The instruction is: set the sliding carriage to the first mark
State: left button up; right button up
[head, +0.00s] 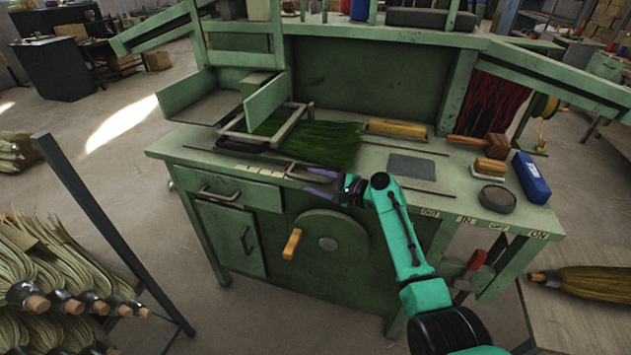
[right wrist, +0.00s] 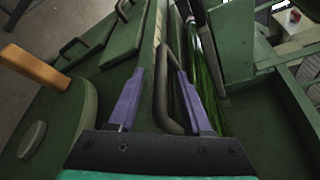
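The sliding carriage looks to be the grey metal frame (head: 245,138) on the green bench, with green bristles (head: 325,143) spread to its right. A grey bar handle (head: 289,169) sticks out at the bench's front edge; its link to the frame is not clear. My right gripper (head: 310,181) has its purple fingers open around this handle. In the right wrist view the handle (right wrist: 164,95) lies between the spread fingers (right wrist: 158,75), with gaps beside it. A pale strip with marks (head: 262,171) runs along the front edge; which mark is first cannot be read. My left gripper is out of view.
A round wheel (head: 328,243) with a wooden crank handle (head: 292,244) is on the bench front below my gripper. A drawer (head: 227,191) is to its left.

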jog(key=shift+d, duration=0.15)
jog(key=v, duration=1.4)
jog(key=shift+s+d, duration=0.15)
